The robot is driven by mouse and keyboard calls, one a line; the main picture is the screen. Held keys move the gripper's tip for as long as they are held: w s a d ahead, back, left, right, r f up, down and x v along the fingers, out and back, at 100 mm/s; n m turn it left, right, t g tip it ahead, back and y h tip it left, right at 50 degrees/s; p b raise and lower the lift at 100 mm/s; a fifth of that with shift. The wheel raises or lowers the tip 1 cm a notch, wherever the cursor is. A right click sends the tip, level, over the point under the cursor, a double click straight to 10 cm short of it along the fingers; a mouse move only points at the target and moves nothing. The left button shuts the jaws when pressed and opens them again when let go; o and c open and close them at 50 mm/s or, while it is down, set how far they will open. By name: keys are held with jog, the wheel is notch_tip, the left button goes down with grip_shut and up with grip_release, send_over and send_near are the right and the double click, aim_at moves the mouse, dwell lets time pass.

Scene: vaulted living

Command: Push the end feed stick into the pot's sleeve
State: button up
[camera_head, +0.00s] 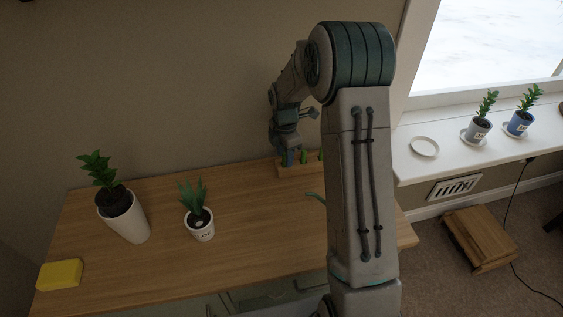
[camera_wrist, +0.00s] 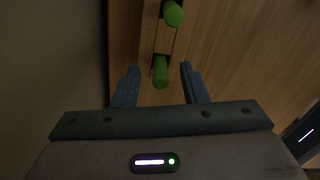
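A wooden rack (camera_head: 285,172) stands at the back of the wooden table and holds upright green feed sticks (camera_head: 304,157). My gripper (camera_head: 289,160) points down at the rack's left end. In the wrist view the end stick (camera_wrist: 160,72) lies between my open fingers (camera_wrist: 158,84), with a gap on both sides. A second stick (camera_wrist: 173,13) is farther off. A small white pot (camera_head: 201,233) with a label and a spiky plant stands mid-table, with a small pale spot at its soil. A tall white pot (camera_head: 128,222) with a leafy plant stands left of it. I cannot make out a sleeve clearly.
A yellow block (camera_head: 60,274) lies at the table's front left. A teal curved thing (camera_head: 316,196) is partly hidden by my arm. The sill (camera_head: 410,168) holds an empty saucer (camera_head: 425,147), a grey pot (camera_head: 477,130) and a blue pot (camera_head: 518,124). The table (camera_head: 245,222) is clear between pots and rack.

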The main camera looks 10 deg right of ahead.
grip_shut()
jog(key=shift+r, duration=0.1)
